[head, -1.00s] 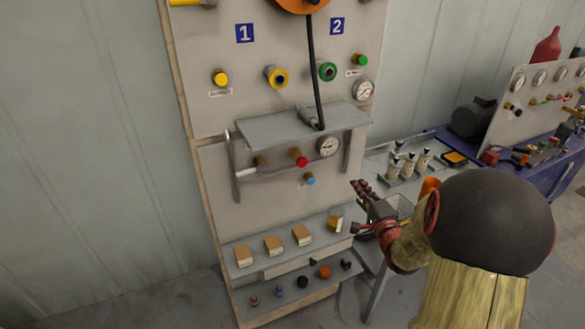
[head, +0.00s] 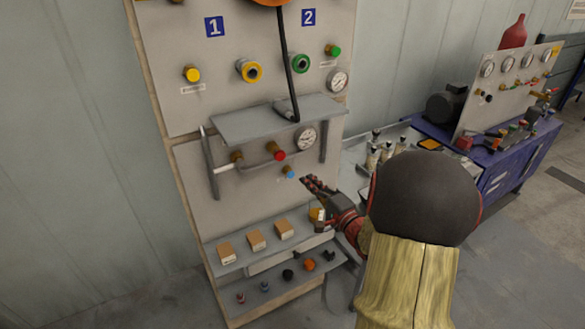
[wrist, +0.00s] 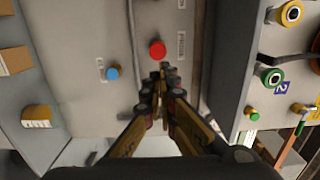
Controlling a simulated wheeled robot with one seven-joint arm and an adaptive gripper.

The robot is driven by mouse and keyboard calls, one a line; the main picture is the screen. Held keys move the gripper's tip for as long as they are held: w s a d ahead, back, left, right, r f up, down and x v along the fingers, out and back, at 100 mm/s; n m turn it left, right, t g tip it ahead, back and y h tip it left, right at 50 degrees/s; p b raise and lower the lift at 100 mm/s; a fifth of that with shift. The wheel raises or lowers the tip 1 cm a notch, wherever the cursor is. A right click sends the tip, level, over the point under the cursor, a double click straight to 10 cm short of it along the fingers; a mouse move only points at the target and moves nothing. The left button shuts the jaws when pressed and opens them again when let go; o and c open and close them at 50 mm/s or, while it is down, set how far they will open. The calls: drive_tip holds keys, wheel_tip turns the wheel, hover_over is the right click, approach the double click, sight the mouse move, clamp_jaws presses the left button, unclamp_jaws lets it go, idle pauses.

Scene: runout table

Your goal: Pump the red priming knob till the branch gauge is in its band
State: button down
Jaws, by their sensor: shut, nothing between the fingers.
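The red priming knob (head: 279,154) sticks out of the grey panel under a small shelf; it also shows in the wrist view (wrist: 157,50), just beyond my fingertips. A round white-faced gauge (head: 306,138) is up and right of the knob, under the shelf. A second gauge (head: 337,80) is higher on the panel, at its right edge. Both dials are too small to read, and I cannot tell which is the branch gauge. My gripper (head: 308,182) is shut and empty, below and right of the red knob and apart from it. Its fingers (wrist: 165,78) point toward the panel.
A blue knob (head: 289,172) sits just below the red one, close to my fingers. The shelf (head: 265,119) juts out above, with an upright handle (head: 210,165) at left. Boxes stand on a lower ledge (head: 245,262). A bench with bottles is at right.

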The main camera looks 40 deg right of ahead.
sight(282, 156)
drive_tip(key=w+d, duration=0.1)
drive_tip(key=w, duration=0.8)
drive_tip(key=w+d, duration=0.1)
drive_tip(key=w, duration=0.3)
drive_tip(key=shift+w+d, duration=0.2)
drive_tip(key=shift+d, duration=0.1)
